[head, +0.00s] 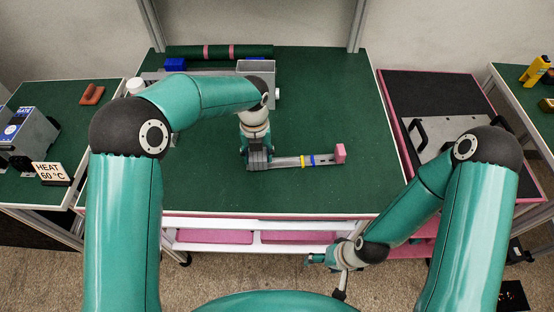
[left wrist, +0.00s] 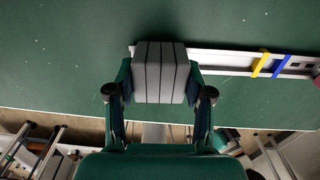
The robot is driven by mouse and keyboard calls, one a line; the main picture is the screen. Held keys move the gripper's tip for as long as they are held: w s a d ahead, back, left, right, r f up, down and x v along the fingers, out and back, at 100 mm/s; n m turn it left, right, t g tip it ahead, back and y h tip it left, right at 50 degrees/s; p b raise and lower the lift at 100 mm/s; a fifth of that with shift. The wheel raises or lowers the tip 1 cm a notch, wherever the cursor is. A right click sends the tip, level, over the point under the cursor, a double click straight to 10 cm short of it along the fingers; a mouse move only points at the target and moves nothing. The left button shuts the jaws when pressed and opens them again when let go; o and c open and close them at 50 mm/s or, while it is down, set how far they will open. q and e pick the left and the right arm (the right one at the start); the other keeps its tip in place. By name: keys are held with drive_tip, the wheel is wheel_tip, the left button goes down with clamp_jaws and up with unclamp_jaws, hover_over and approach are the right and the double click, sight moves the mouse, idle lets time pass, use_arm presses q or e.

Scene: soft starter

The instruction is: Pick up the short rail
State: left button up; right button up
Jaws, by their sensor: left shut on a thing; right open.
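The short rail (head: 288,162) is a slim grey metal strip on the green table top, with a yellow and a blue band and a pink block at its right end. It also shows in the left wrist view (left wrist: 225,61), where its right end is cut off. A grey ribbed block (left wrist: 160,72) sits at the rail's left end. My left gripper (head: 257,164) is shut on this block, with one finger on each side in the left wrist view (left wrist: 160,92). My right gripper (head: 326,275) is open and empty, in front of the table's front edge.
A grey bin (head: 257,69), a blue block (head: 175,64) and a dark green roll (head: 220,51) lie at the table's back. A heat sign (head: 50,172) stands on the left table. A black panel with a handle (head: 430,100) lies at right. The green surface around the rail is clear.

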use_arm(q)
drive_tip(key=shift+r, duration=0.1)
wheel_tip(320, 180, up, 20)
drive_tip(key=shift+b, duration=0.3)
idle(0.3)
drive_tip(key=shift+p, duration=0.35)
drive_tip(key=shift+f, duration=0.25)
